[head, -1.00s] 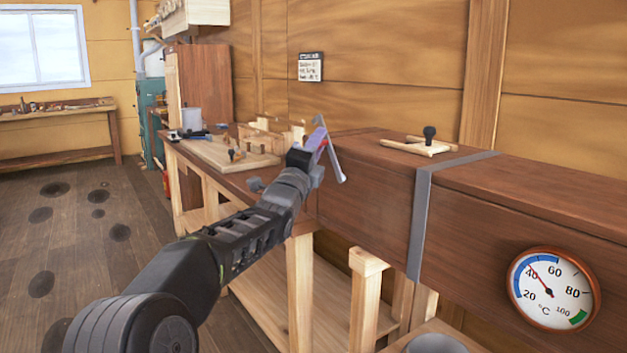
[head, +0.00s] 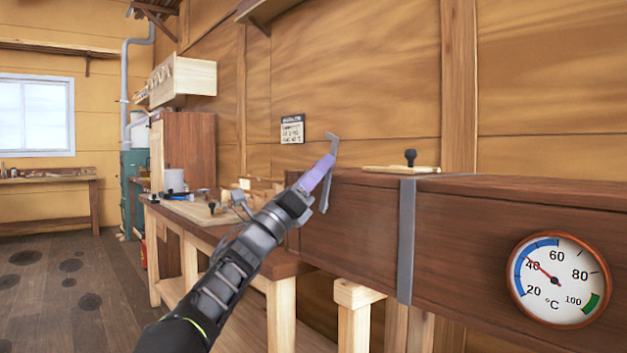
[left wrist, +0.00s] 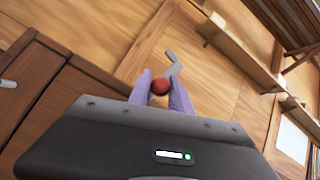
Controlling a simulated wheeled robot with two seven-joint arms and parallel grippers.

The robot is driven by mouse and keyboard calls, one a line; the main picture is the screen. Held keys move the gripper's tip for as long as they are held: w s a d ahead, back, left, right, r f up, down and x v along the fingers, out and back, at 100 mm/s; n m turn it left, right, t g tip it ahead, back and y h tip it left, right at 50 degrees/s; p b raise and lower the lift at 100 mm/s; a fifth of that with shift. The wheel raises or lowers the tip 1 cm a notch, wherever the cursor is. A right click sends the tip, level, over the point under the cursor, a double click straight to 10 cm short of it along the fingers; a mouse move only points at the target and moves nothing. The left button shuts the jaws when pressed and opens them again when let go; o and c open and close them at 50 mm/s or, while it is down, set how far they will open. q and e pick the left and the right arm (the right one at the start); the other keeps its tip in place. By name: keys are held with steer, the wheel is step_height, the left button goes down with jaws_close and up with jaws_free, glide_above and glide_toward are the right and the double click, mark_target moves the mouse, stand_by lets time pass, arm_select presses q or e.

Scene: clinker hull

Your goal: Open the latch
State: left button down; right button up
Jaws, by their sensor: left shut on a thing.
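The latch is a grey bent metal bar (head: 334,146) at the near left end of the long dark wooden box (head: 480,230). In the head view it stands up past my left gripper (head: 322,172), and a grey piece also hangs below the fingers. In the left wrist view a red ball knob (left wrist: 160,86) sits between my two lilac fingertips, which are shut on it. The grey bent bar shows just beyond the knob (left wrist: 174,62). The knob is hidden by the fingers in the head view. My right gripper is in neither view.
A round thermometer (head: 556,279) is on the box front, and a grey strap (head: 406,240) wraps the box. A wooden piece with a black knob (head: 410,158) lies on top. A workbench (head: 278,262) with loose tools stands at left. A shelf (left wrist: 240,50) shows in the wrist view.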

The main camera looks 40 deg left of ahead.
arm_select(q)
steer(key=shift+d+f+m+h, duration=0.15)
steer(key=shift+d+m+h, duration=0.1)
steer(key=shift+m+h, duration=0.5)
steer(key=shift+s, duration=0.1)
steer(key=c, duration=1.2)
jaws_free()
steer(key=shift+g, duration=0.3)
steer(key=b+v, duration=0.1)
steer(key=v, duration=0.6)
steer(key=shift+s+f+b, duration=0.25)
steer(key=shift+f+b, duration=0.05)
steer(key=shift+b, duration=0.1)
steer(key=shift+a, duration=0.1)
